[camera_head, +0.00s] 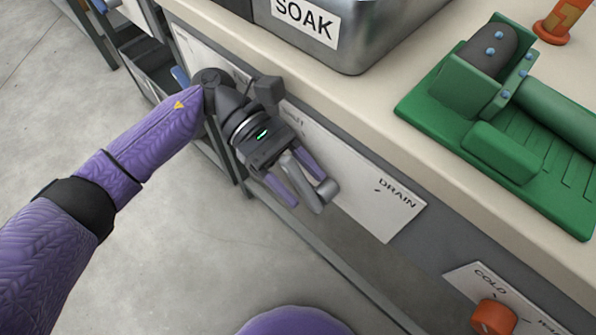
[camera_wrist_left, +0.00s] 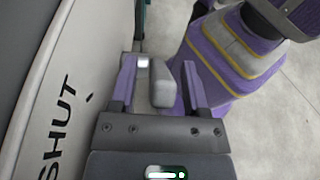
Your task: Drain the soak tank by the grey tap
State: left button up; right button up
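The steel soak tank (camera_head: 350,45), labelled SOAK, stands on the bench at the top of the head view; its inside is out of sight. The grey tap (camera_head: 312,196) is on the bench front below it, in front of a white plate (camera_head: 385,215) marked SHUT and DRAIN. My left gripper (camera_head: 308,191) is at the tap, its purple fingers open on either side of the grey handle. In the left wrist view the handle (camera_wrist_left: 163,88) stands between the fingers with a gap on both sides. My gripper partly hides the tap and the SHUT mark. My right gripper is out of view.
A green machine (camera_head: 500,145) sits on the bench at right. An orange knob (camera_head: 494,317) with a COLD plate is lower right on the bench front. A rail runs below the front panel. The floor at left is clear.

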pick_arm(q)
jog(key=shift+w+a+r, duration=0.15)
jog(key=shift+w+a, duration=0.1)
jog(key=shift+a, duration=0.1)
jog(key=v, duration=0.9)
jog(key=shift+b, duration=0.35)
dwell(0.4)
